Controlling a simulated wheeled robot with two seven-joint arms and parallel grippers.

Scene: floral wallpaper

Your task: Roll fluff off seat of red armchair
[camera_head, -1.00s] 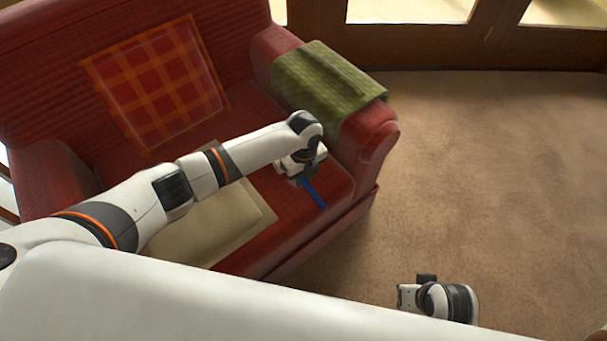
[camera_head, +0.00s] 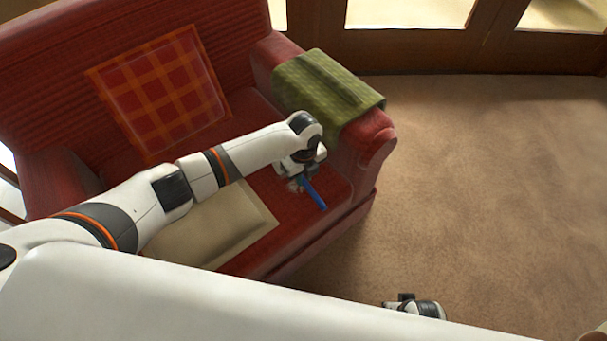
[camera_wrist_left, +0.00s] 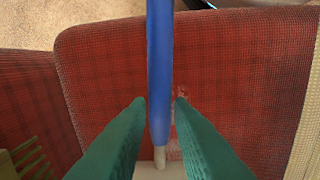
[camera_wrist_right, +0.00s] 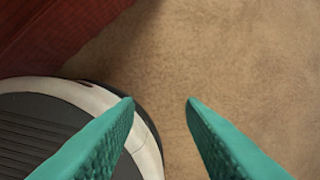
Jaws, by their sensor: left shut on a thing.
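The red armchair (camera_head: 290,248) stands at the left of the head view. My left gripper (camera_head: 298,183) is over the right part of its seat. It is shut on the blue handle (camera_head: 315,195) of a roller. In the left wrist view the blue handle (camera_wrist_left: 159,70) runs between the fingertips, with a pale end (camera_wrist_left: 159,158) below. Small pale fluff (camera_wrist_left: 180,98) shows on the red seat (camera_wrist_left: 235,75) just right of the handle. Whether the roller touches the seat I cannot tell. My right gripper (camera_wrist_right: 160,102) is open and empty above the carpet.
A beige, rimmed flat tray or pad (camera_head: 245,243) lies on the seat, left of my left gripper. A plaid cushion (camera_head: 160,95) leans on the backrest. A green cloth (camera_head: 325,85) covers the right armrest. Carpet (camera_head: 480,190) to the right is clear.

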